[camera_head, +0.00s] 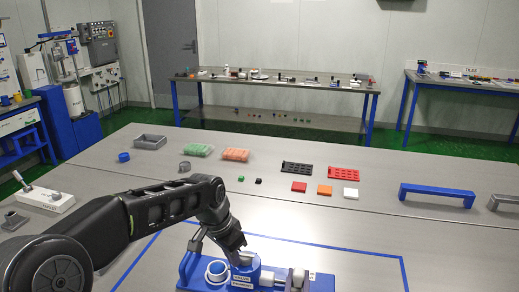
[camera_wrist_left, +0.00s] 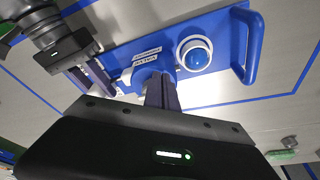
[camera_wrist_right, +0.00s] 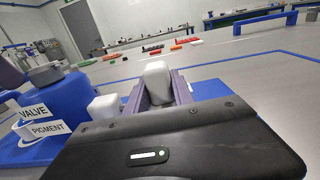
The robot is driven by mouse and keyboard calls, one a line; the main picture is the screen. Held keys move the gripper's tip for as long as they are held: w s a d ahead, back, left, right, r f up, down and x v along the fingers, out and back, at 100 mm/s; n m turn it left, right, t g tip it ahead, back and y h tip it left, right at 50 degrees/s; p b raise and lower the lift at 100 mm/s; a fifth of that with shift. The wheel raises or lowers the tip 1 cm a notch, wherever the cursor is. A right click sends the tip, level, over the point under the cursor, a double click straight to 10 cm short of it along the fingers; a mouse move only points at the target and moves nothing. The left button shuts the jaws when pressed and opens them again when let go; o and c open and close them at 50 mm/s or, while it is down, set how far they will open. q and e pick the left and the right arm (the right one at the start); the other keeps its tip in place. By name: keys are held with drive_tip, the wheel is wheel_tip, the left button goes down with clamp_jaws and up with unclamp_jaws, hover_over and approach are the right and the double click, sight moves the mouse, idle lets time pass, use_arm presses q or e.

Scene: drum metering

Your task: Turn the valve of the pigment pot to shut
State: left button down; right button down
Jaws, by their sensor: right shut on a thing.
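The blue pigment pot (camera_head: 243,275), labelled VALVE and PIGMENT, stands on a blue base; its grey top (camera_wrist_right: 46,72) shows in the right wrist view. My left gripper (camera_head: 238,257) is low over the pot; its fingers look close together in the left wrist view (camera_wrist_left: 161,90), with nothing visible between them. My right gripper (camera_wrist_right: 163,90) is shut on the white valve handle (camera_wrist_right: 157,82), to the right of the pot. A smaller white block (camera_wrist_right: 104,108) sits between pot and handle. In the head view the right fingers are hard to make out.
A white ring with a blue centre (camera_wrist_left: 194,55) sits on the base beside the pot. The base has a blue handle (camera_wrist_left: 255,50). Blue tape marks the table around it. Red, orange and white blocks and a blue bridge (camera_head: 436,193) lie farther back.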

use_arm(q)
drive_tip(key=shift+s+a, duration=0.25)
drive_tip(key=shift+a, duration=0.05)
drive_tip(key=shift+r, duration=0.1)
wheel_tip(320, 180, up, 6)
drive_tip(key=shift+f, duration=0.1)
idle(0.6)
use_arm(e)
drive_tip(key=c, duration=1)
unclamp_jaws()
drive_tip(key=shift+s, duration=0.1)
